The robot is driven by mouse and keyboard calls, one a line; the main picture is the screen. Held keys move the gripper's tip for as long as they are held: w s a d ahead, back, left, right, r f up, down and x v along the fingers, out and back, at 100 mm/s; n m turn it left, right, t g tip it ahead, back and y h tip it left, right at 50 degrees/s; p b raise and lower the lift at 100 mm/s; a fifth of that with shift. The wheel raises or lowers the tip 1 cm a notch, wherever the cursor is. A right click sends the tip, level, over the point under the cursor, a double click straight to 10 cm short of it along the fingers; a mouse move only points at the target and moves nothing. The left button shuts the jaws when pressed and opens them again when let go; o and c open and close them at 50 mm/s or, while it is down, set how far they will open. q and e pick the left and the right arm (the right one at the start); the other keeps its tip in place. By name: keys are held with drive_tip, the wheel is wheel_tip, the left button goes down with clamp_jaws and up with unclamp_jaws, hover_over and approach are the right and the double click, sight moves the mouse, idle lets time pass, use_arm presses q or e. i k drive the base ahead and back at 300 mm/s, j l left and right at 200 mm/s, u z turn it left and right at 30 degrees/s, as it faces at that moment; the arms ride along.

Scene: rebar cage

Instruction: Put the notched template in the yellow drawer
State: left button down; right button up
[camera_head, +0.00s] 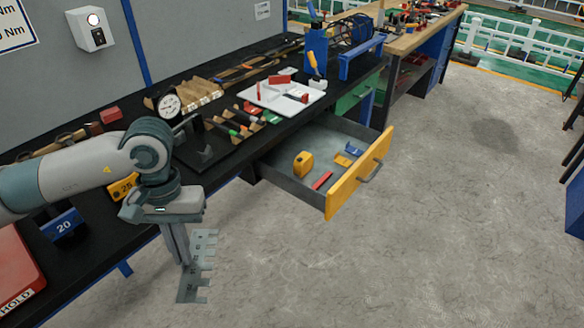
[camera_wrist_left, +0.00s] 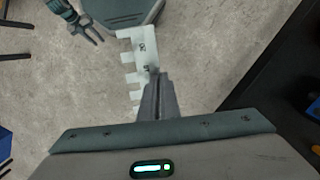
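The notched template (camera_head: 204,262) is a flat grey-white plate with square teeth along one edge. My left gripper (camera_head: 184,256) is shut on it and holds it over the floor in front of the bench, left of the drawer. In the left wrist view the template (camera_wrist_left: 139,50) extends beyond the closed fingers (camera_wrist_left: 156,98). The yellow drawer (camera_head: 345,189) is pulled open and has free floor space inside. My right gripper (camera_wrist_left: 86,30) shows small at the upper left of the left wrist view, its fingers apart and empty.
In the drawer lie a yellow tape measure (camera_head: 303,163), a red item (camera_head: 322,180) and a blue item (camera_head: 354,149). The black bench top (camera_head: 130,215) carries a dial gauge (camera_head: 169,105), a white tray (camera_head: 262,95) and several tools. The floor right of the drawer is clear.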

sight(327, 148)
drive_tip(key=i+l+z, duration=0.3)
drive_tip(key=i+l, duration=0.35)
drive_tip(key=i+l+z, duration=0.3)
drive_tip(key=i+l, duration=0.4)
